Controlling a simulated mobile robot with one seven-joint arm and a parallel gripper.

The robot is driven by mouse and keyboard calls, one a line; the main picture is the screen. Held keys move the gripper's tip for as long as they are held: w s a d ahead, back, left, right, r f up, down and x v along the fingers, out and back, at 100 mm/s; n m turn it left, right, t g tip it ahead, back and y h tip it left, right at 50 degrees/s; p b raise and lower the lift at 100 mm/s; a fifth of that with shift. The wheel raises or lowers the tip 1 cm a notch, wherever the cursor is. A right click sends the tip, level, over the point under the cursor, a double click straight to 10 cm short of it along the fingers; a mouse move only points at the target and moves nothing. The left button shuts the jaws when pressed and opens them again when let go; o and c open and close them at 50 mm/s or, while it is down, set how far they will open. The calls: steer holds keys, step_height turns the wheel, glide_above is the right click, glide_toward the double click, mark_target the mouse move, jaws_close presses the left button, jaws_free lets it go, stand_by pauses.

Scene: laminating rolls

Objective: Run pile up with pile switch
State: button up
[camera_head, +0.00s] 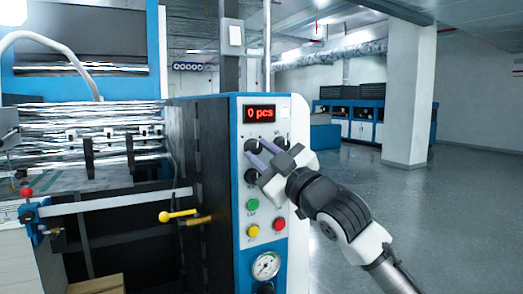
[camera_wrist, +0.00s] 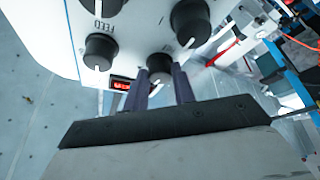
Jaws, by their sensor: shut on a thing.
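My gripper (camera_head: 258,151) is at the upper left of the knob group on the control panel (camera_head: 241,215), just below the red display (camera_head: 259,114) reading "0 pcs". In the wrist view, the two dark fingers of my gripper (camera_wrist: 160,84) stand on either side of a round black knob (camera_wrist: 160,65) with a white pointer line, and are shut on it. In the head view this knob (camera_head: 251,145) is partly covered by the fingers. I cannot read its label, so I cannot tell whether it is the pile switch.
Other black knobs (camera_wrist: 101,50) sit close by, one marked FEED. Green (camera_head: 253,205), yellow (camera_head: 252,230) and red (camera_head: 279,224) buttons and a gauge (camera_head: 266,266) are lower down. The machine's rollers (camera_head: 60,125) are left; open floor (camera_head: 390,215) is right.

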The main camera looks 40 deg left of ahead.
steer(key=shift+d+r+n+g+p, duration=0.15)
steer(key=shift+n+g+p, duration=0.25)
steer(key=shift+n, duration=0.7)
steer(key=o, duration=1)
steer(key=b+v, duration=0.5)
steer(key=v, duration=0.8)
steer(key=shift+d, duration=0.35)
